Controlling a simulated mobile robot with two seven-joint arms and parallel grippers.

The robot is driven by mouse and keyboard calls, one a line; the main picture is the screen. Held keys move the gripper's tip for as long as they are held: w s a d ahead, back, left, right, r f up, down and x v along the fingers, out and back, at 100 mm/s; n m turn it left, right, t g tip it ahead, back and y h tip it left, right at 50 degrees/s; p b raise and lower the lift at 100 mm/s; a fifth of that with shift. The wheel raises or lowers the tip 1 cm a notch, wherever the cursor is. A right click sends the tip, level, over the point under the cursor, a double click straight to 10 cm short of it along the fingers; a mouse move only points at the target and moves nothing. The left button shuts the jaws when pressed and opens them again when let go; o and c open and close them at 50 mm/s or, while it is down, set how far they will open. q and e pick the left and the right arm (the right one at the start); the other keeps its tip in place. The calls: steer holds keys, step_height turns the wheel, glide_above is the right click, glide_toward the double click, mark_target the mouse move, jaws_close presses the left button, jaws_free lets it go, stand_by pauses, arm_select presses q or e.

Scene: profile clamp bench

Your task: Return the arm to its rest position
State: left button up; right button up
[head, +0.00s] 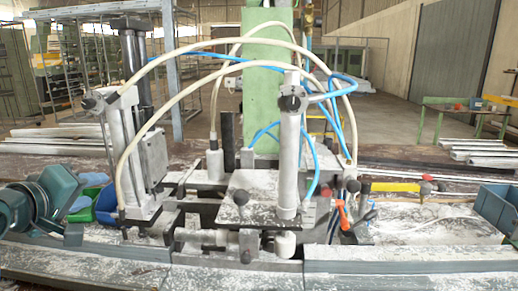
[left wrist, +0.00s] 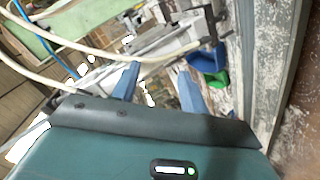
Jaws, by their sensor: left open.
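My left arm (head: 40,200) comes in teal at the left edge of the head view, low over the front of the bench, left of the clamp fixture (head: 245,205). In the left wrist view my left gripper (left wrist: 158,86) shows two blue fingers spread apart with nothing held between them. The fixture's metal parts and pale hoses lie beyond the fingers. My right arm and gripper are not in view.
A blue bin (head: 107,205) and a green bin stand close by the left arm; the green bin (left wrist: 206,80) also shows in the wrist view. Grey profiles (head: 410,259) run along the front. A blue box (head: 497,205) sits at right. Pale hoses (head: 165,105) arch over the fixture.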

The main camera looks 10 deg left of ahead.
arm_select(q)
steer(key=s+d+f+m+g, duration=0.2)
steer(key=d+f+m+g, duration=0.15)
steer(key=f, duration=0.65)
steer(key=s+d+f+m+g, duration=0.25)
steer(key=d+f, duration=0.25)
steer(key=f, duration=0.5)
steer(key=s+d+f+m+g+h, duration=0.2)
steer(key=s+d+f+m+g, duration=0.2)
steer(key=s+d+f+m, duration=0.55)
steer(key=d+f+t+h, duration=0.1)
steer(key=d+f+t, duration=0.2)
steer(key=f, duration=0.3)
steer(key=d+f+n+t+h, duration=0.1)
steer(key=d+f+t, duration=0.2)
steer(key=f, duration=0.3)
steer(key=shift+d+f+h, duration=0.3)
steer(key=shift+d, duration=0.15)
steer(key=shift+w, duration=0.1)
